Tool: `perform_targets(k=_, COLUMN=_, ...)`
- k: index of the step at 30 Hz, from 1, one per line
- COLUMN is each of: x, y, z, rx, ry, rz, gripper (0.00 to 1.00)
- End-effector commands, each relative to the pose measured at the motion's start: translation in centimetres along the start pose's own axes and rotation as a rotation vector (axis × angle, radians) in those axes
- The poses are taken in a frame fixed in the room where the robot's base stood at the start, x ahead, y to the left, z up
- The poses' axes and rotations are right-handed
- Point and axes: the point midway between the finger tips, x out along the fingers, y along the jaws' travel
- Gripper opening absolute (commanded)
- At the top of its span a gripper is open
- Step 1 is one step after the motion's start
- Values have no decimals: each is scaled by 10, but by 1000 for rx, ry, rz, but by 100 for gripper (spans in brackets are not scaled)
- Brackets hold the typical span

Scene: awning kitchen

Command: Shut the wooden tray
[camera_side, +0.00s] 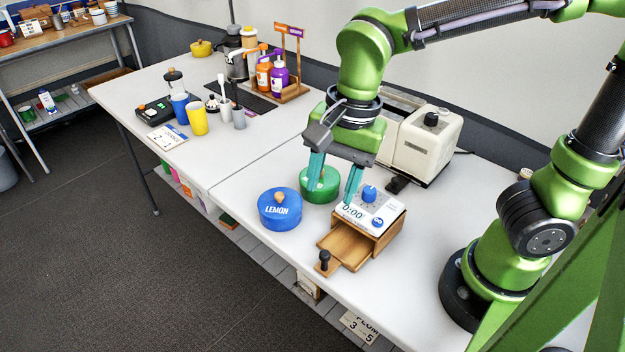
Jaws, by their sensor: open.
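The wooden tray (346,247) is pulled partway out of the front of a small wooden-sided box with a white top (383,222). Its dark knob (325,257) is at the tray's front end, near the table's front edge. The box top carries a blue dial and a display reading 0:00. My gripper (333,197) points down with its two teal fingers apart. It is open, above and behind the tray, near the box's back left corner and the green tin. Nothing shows between the fingers except the green tin behind them.
A blue LEMON tin (280,209) stands left of the tray. A green tin (320,184) sits behind it, partly covered by a finger. A cream toaster (424,140) stands behind the box. Cups and bottles stand farther left. The white table (250,165) has clear room left of the tins.

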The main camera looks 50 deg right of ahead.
Motion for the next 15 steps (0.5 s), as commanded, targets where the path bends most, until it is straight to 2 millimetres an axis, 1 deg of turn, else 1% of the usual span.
perform_targets(k=1, x=3, y=-3, z=5, rx=120, ry=18, rz=30, gripper=48)
perform_targets(k=4, x=5, y=-7, z=9, rx=395, ry=65, rz=68, gripper=48)
perform_targets(k=9, x=0, y=-12, z=4, rx=835, ry=133, rz=75, gripper=48)
perform_targets(k=12, x=-4, y=-11, z=2, rx=1015, ry=152, rz=68, gripper=48)
perform_targets(k=15, x=-4, y=-9, z=2, rx=1120, ry=165, rz=70, gripper=48)
